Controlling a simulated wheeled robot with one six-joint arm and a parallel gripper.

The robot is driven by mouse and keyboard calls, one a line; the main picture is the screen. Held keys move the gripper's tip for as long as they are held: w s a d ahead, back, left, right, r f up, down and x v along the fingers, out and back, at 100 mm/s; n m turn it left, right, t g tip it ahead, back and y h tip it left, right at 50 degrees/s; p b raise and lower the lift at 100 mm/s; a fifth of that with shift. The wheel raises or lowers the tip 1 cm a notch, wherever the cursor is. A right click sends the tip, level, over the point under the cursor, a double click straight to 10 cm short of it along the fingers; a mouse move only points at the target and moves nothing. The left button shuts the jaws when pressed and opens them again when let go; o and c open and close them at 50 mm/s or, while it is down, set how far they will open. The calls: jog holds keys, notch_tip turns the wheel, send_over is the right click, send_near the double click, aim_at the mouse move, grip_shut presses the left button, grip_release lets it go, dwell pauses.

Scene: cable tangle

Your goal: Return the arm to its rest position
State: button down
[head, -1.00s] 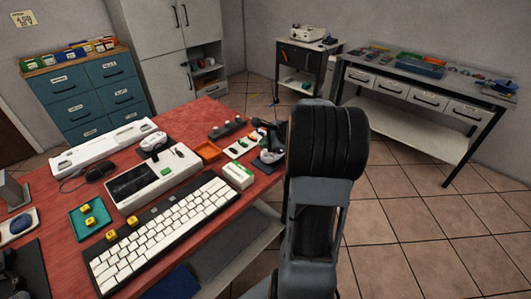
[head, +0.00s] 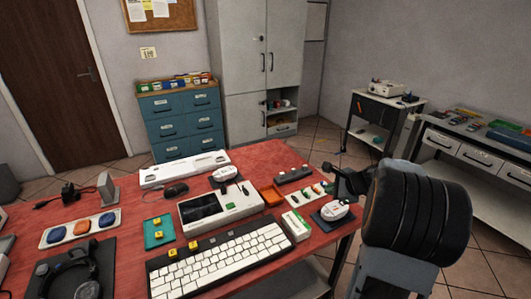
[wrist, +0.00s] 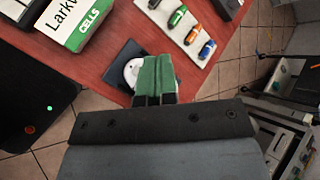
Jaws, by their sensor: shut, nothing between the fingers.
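My arm rises at the right of the head view, folded, with its thick black ribbed section close to the camera. My gripper (head: 345,180) is by the right end of the red table (head: 340,240), above its edge and partly hidden by the arm. In the wrist view my gripper (wrist: 155,97) shows as green-tipped fingers, shut with nothing held. Beyond the fingers is a white mouse-like device (wrist: 131,72) on a dark pad; it also shows in the head view (head: 334,210). I cannot tell the height of the fingers above it.
A workbench (head: 470,150) stands at the right. Tiled floor is open between.

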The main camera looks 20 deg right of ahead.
jog(key=s+a+f+n+g+p, duration=0.1)
jog(key=s+a+f+n+g, duration=0.1)
jog(key=s+a+n+g, duration=0.35)
jog(key=s+a+r+n+h+p, duration=0.1)
jog(key=s+a+r+n+p, duration=0.2)
jog(key=s+a+r+n, duration=0.2)
jog(key=s+a+r+n+h+p, duration=0.2)
jog(key=s+a+r+n, duration=0.3)
jog(key=a+n, duration=0.7)
jog(key=shift+s+a+r+p, duration=0.3)
jog(key=shift+s+r+p, duration=0.15)
jog(key=shift+s, duration=0.55)
jog(key=shift+d+t, duration=0.1)
jog(key=shift+t, duration=0.15)
